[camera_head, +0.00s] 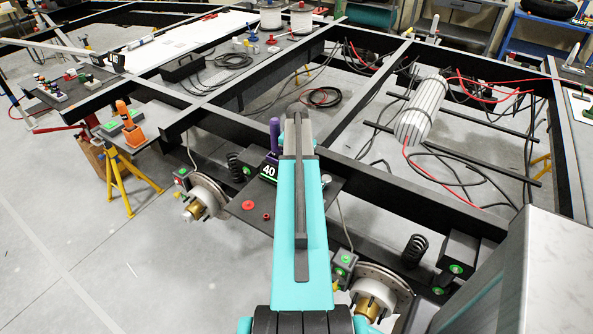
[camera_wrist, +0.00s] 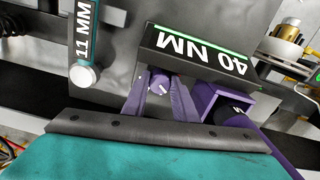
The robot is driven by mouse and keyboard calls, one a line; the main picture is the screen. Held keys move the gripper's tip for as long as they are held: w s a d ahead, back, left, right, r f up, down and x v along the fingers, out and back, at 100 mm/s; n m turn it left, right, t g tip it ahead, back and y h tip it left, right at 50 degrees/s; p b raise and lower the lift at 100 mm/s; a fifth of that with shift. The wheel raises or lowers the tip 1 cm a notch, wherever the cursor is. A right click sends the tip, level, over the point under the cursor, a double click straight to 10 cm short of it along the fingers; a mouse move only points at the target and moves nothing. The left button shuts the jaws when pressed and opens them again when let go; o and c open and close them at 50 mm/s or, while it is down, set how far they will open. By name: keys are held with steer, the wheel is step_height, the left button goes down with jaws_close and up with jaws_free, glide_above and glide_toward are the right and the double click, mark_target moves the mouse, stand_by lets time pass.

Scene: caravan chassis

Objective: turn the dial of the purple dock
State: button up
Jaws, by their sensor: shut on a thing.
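The small purple dial (camera_wrist: 160,83) with a white mark shows in the wrist view, just beside the black block labelled "40 NM" (camera_wrist: 197,53). My gripper (camera_wrist: 161,88) is shut on the dial, one finger on each side. The purple dock (camera_wrist: 207,101) is right of the fingers, an open-topped box with something dark inside. In the head view, a purple upright part (camera_head: 274,134) stands behind the "40" label (camera_head: 269,170), left of my teal arm. My arm hides the dial and my fingertips there.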

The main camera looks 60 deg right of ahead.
steer(key=m, duration=0.6)
steer(key=shift+d+b, duration=0.15)
steer(key=shift+b, duration=0.15)
steer(key=shift+r+m, duration=0.1)
steer(key=shift+m, duration=0.3)
steer(key=o, duration=1)
steer(key=shift+o, duration=0.2)
step_height(320, 180, up, 14)
steer(key=b, duration=0.2)
stand_by(0.5)
